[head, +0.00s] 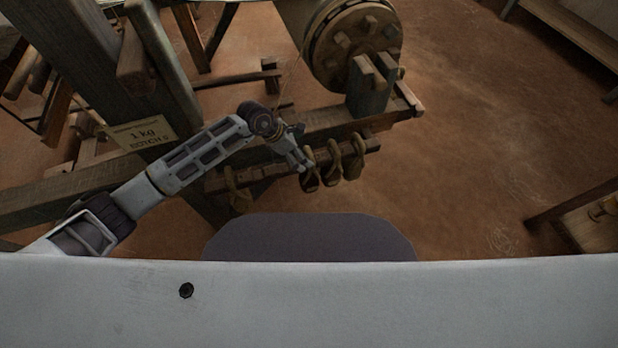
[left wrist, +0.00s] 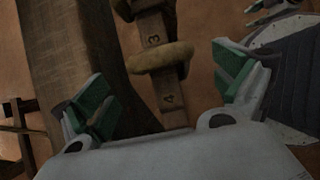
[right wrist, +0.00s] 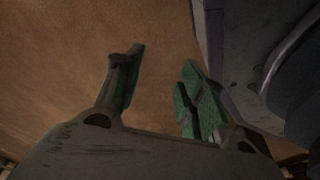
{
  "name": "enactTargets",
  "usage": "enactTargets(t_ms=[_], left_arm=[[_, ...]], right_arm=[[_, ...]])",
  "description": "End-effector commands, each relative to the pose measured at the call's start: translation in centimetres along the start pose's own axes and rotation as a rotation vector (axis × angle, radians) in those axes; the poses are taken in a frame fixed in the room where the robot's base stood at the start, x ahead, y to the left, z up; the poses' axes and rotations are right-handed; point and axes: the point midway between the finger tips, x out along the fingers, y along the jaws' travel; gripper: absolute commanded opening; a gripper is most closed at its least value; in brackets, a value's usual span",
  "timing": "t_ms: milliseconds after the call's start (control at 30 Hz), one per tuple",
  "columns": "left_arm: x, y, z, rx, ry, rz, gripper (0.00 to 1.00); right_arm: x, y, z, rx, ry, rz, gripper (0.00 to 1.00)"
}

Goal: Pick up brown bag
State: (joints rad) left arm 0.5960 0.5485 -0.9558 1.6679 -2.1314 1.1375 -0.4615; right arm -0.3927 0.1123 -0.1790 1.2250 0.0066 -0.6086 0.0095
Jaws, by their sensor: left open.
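Several brown bags with loop tops hang on a notched wooden bar in the head view. One bag (head: 310,172) is nearest my left gripper (head: 301,152), two more (head: 333,160) (head: 355,160) hang to its right, and another (head: 239,192) hangs farther left. In the left wrist view a tan-brown bag loop (left wrist: 160,57) wraps the bar (left wrist: 168,102) between the marks 3 and 4. My left gripper is open, its green-padded fingers on either side of the bar, and it holds nothing. My right gripper (right wrist: 163,78) is open and empty over bare floor; it is outside the head view.
A wooden post (head: 143,70) carries a label (head: 141,133) reading 1 kg. A round wooden beam end (head: 352,42) and a block (head: 370,85) stand above the bar. A bench (head: 590,225) is at the right. The brown floor (head: 450,150) between is clear.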

Motion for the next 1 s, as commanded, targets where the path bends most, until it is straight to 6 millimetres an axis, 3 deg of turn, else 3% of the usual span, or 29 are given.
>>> enactTargets(t_ms=[233, 700, 1000], left_arm=[[0.9, -0.1, 0.2, -0.001, -0.001, -0.001, 0.97], [4.9, -0.3, 0.7, -0.001, 0.0, 0.0, 0.97], [5.2, -0.3, 0.7, 0.0, 0.0, 0.0, 0.97]], right_arm=[[0.0, 0.1, -0.5, 0.0, 0.005, 0.001, 0.4], [-0.9, 0.3, -2.6, -0.003, 0.014, 0.003, 0.4], [-1.0, 0.1, -1.9, -0.003, 0.002, 0.0, 0.4]])
